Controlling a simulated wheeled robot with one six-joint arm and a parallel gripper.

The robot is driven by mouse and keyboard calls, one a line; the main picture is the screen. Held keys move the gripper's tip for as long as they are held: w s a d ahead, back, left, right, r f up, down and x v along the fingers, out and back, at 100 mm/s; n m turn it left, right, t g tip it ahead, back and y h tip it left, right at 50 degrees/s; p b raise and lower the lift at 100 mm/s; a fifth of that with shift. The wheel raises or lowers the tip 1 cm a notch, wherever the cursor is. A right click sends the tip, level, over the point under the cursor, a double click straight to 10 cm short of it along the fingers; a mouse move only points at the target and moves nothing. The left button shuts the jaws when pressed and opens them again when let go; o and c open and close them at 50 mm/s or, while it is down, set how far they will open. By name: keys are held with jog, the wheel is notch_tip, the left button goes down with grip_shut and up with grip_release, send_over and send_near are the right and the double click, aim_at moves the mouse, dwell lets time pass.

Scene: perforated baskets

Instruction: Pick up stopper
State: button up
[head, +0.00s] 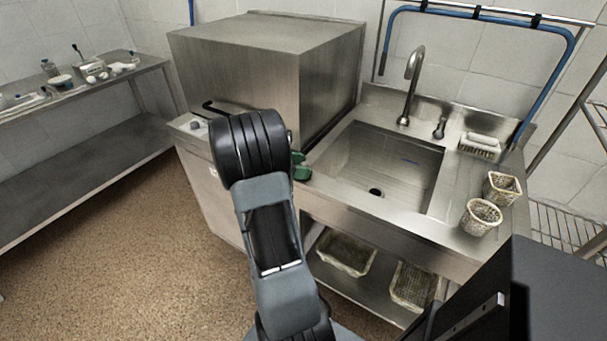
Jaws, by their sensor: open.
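I cannot pick out a stopper with certainty. The steel sink (385,150) is empty apart from a small blue mark on its back wall, and its dark round drain (375,192) shows in the basin floor. My arm rises in the middle of the head view, its black joint in front of the counter's left part. My gripper is hidden behind the arm. A green object (301,168) shows at the counter edge just right of the joint, partly covered; I cannot tell what it is.
A steel box-shaped machine (265,50) stands left of the sink. A faucet (411,85) rises behind the basin. Two perforated baskets (482,217) (502,187) stand at the right; two more (345,250) (412,285) lie on the lower shelf. A side table (70,95) holds small items.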

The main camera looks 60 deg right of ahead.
jog(key=shift+s+d+f, duration=0.25)
jog(key=shift+s+d, duration=0.1)
jog(key=shift+c, duration=0.3)
jog(key=shift+a, duration=0.1)
grip_shut()
